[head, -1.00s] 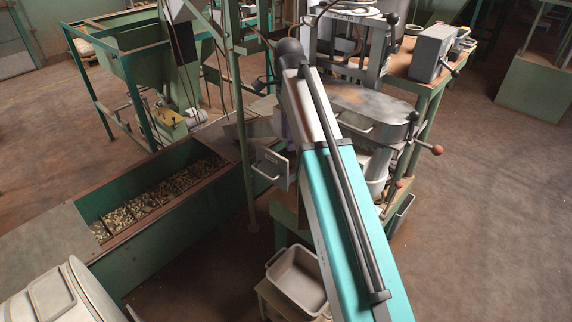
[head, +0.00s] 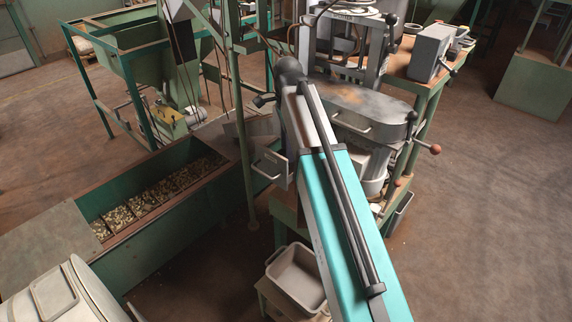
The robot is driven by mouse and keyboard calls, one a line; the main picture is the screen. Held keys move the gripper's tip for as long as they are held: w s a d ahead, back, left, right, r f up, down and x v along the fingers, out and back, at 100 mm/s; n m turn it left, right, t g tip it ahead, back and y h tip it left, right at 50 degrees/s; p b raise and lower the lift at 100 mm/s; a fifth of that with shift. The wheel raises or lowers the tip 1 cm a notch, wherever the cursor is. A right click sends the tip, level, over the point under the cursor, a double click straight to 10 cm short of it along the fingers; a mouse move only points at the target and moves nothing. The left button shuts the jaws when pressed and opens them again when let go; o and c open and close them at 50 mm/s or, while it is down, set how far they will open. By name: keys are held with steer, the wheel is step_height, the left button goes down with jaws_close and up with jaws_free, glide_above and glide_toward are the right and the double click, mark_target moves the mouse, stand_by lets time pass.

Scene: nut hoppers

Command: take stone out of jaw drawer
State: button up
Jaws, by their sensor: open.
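A grey drawer front with a bar handle (head: 268,167) sticks out to the left of the machine, beside the green post. I take it to be the jaw drawer. My teal and grey arm crosses in front of its right side, so its inside is hidden. I cannot make out a stone in it. My gripper is hidden behind my own arm. A small dark part (head: 262,100) shows just left of my arm's upper end, above the drawer; I cannot tell what it is.
A long green trough (head: 150,235) with nuts in compartments lies at left. A pale grey bin (head: 297,275) stands low below the drawer. A green post (head: 241,130) rises close left of the drawer. The grey machine (head: 360,108) with red-knobbed levers stands right of my arm.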

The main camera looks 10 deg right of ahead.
steer(key=shift+w+f+p, duration=0.25)
steer(key=shift+f+p, duration=0.45)
steer(key=shift+f, duration=0.45)
steer(key=shift+f+p, duration=0.3)
steer(key=shift+f, duration=1.05)
steer(key=c, duration=1.1)
